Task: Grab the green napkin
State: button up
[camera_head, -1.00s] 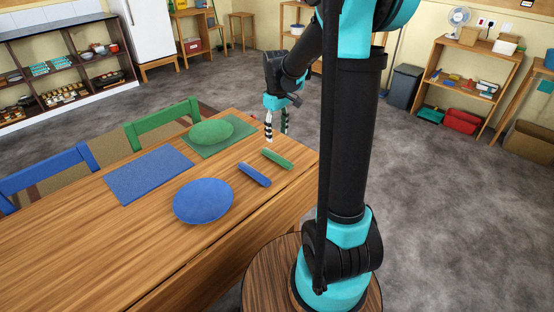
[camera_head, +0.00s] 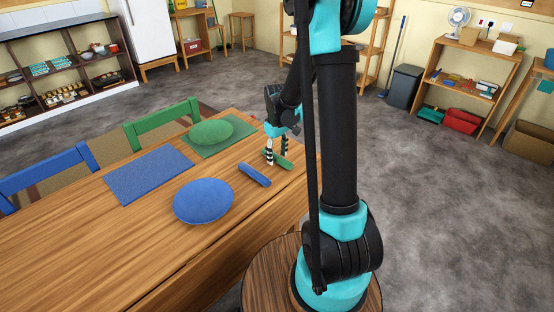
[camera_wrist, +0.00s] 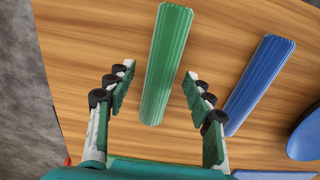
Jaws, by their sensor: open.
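The green napkin (camera_head: 284,164), a rolled ribbed bundle, lies on the wooden table (camera_head: 110,240) near its right end. My gripper (camera_head: 276,160) is over it, pointing down, and hides part of it in the head view. In the wrist view the green napkin (camera_wrist: 166,68) runs lengthwise between the two open fingers (camera_wrist: 156,90), with a gap on both sides. The fingers hold nothing. I cannot tell the exact height of the fingertips above the table.
A rolled blue napkin (camera_head: 254,174) lies just left of the green one. A blue plate (camera_head: 203,201), a blue mat (camera_head: 150,174), a green plate (camera_head: 211,132) and a green mat (camera_head: 236,142) are on the table. Blue (camera_head: 45,172) and green (camera_head: 162,124) chairs stand behind.

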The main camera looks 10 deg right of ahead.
jog(key=shift+c, duration=0.3)
jog(key=c, duration=1.1)
jog(key=shift+o, duration=0.2)
jog(key=shift+r, duration=0.15)
